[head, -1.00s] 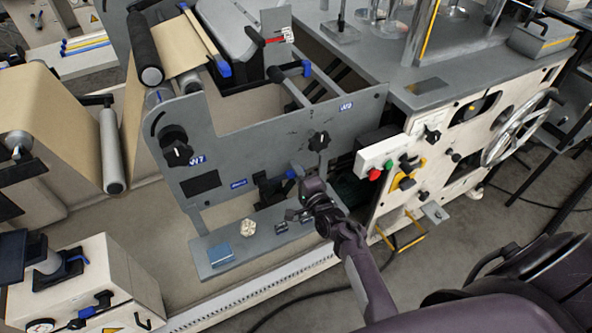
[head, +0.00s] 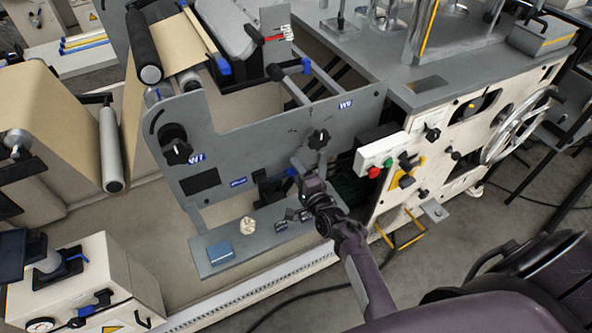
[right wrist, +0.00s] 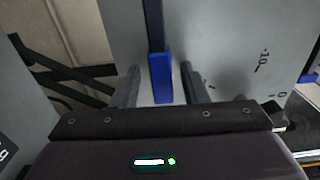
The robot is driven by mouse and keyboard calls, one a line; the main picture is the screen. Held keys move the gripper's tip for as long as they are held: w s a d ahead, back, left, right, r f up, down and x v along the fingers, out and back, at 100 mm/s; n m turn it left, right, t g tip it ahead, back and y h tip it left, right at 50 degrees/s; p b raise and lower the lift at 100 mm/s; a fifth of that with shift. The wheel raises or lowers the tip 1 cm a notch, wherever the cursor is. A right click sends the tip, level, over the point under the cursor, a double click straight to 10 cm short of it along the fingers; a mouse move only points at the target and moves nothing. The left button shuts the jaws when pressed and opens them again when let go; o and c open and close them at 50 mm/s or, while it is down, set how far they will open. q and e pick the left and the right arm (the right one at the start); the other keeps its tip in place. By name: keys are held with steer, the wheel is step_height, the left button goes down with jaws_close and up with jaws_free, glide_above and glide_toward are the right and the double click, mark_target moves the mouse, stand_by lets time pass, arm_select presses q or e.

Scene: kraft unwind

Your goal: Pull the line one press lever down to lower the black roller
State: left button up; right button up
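A lever with a blue grip (right wrist: 161,78) stands between the two fingers of my right gripper (right wrist: 161,88) in the right wrist view. Gaps show on both sides of the grip, so the fingers are around it but apart from it. In the head view my right gripper (head: 303,186) is at the lower part of the grey side plate, and a bit of blue grip (head: 291,171) shows beside it. A black roller (head: 145,48) is at the top left of the machine. My left gripper is not in view.
The grey side plate (head: 225,150) carries black star knobs (head: 318,139). A white control box (head: 378,155) with red and green buttons juts out just right of my right gripper. A grey ledge (head: 262,222) with a blue block (head: 220,252) lies below.

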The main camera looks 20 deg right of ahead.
steer(key=s, duration=0.7)
steer(key=shift+s+d, duration=0.15)
steer(key=shift+s, duration=0.1)
steer(key=s+a+r+n+g, duration=0.3)
steer(key=s+n+g, duration=0.2)
steer(key=s+n, duration=0.2)
steer(key=s+a+r+n+g, duration=0.2)
steer(key=s+r+n+g, duration=0.1)
steer(key=s+n+g, duration=0.3)
steer(key=s+a+r+n+g, duration=0.3)
steer(key=s+n, duration=0.4)
steer(key=s, duration=0.1)
step_height(320, 180, down, 30)
steer(key=s+g, duration=0.2)
steer(key=s+d+f, duration=0.2)
steer(key=s+f, duration=0.7)
steer(key=s+d+f+g, duration=0.1)
steer(key=s+d+f, duration=0.1)
steer(key=s+f, duration=0.7)
steer(key=shift+s+h, duration=0.3)
steer(key=shift+s, duration=0.3)
